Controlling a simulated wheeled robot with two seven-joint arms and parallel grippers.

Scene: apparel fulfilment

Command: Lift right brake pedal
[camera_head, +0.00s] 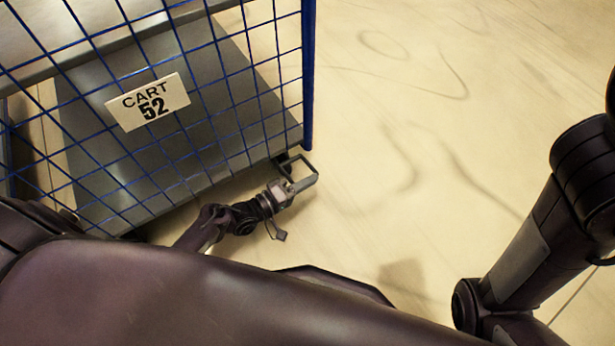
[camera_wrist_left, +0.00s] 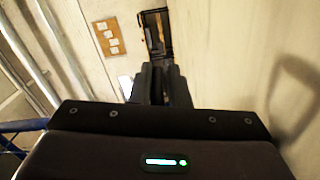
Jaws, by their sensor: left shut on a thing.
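The right brake pedal (camera_head: 283,160) is a small dark part low at the near right corner of the cart. My left gripper (camera_head: 299,173) is down at that corner, close to the floor, and is shut on the pedal. The contact is small and partly hidden by the gripper. In the left wrist view the two dark fingers of my left gripper (camera_wrist_left: 161,72) are close together. A dark frame-like part (camera_wrist_left: 155,30) with brownish areas lies just past their tips. My right gripper is out of view; only links of the right arm show at the right.
The cart has blue wire mesh, a blue corner post (camera_head: 308,75), a grey deck (camera_head: 215,110) and a white sign (camera_head: 148,101) reading CART 52. Pale floor (camera_head: 430,120) with dark curved marks lies clear to the right of the cart.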

